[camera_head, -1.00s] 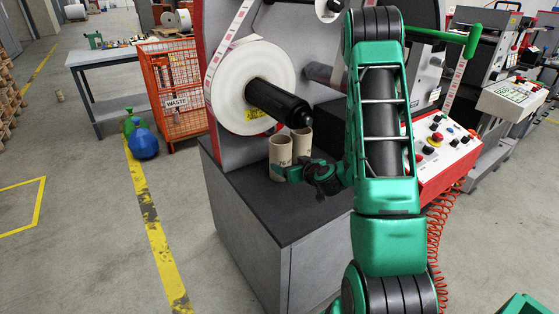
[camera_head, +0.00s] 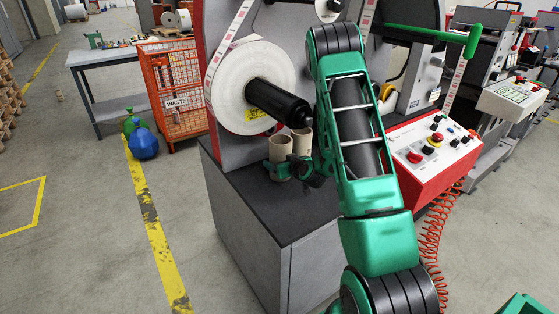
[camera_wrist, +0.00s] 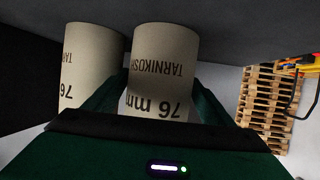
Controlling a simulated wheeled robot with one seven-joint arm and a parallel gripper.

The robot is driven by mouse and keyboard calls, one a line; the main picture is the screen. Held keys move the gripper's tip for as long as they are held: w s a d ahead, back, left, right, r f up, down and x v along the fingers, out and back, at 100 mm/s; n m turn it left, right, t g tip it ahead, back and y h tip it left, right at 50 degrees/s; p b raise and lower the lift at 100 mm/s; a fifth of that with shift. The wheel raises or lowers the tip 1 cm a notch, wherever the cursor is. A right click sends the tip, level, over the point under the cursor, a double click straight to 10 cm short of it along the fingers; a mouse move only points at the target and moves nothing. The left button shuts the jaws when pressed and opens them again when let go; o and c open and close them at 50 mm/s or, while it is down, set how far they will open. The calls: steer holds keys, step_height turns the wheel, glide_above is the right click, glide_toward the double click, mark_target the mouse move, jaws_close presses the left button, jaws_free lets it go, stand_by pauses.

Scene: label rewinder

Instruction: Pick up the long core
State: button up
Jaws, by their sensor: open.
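Two beige cardboard cores stand upright close together on the dark top of the machine's base. The front core (camera_head: 280,147) is nearer the camera, and the rear core (camera_head: 302,138) is partly hidden behind it. I cannot tell which is longer. My gripper (camera_head: 287,168) is low at the front core, its jaws open and reaching around it. In the wrist view, one core (camera_wrist: 163,70) printed "76 mm" stands between the green fingers of my gripper (camera_wrist: 155,88). The other core (camera_wrist: 88,65) is outside the left finger.
A black spindle (camera_head: 278,102) sticks out just above the cores, in front of a white label roll (camera_head: 238,72). A red control panel (camera_head: 432,150) is to the right. The dark tabletop (camera_head: 262,212) in front is clear. A pallet stack (camera_wrist: 272,98) shows in the wrist view.

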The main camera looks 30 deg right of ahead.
steer(key=c, duration=0.9)
steer(key=shift+r, duration=0.1)
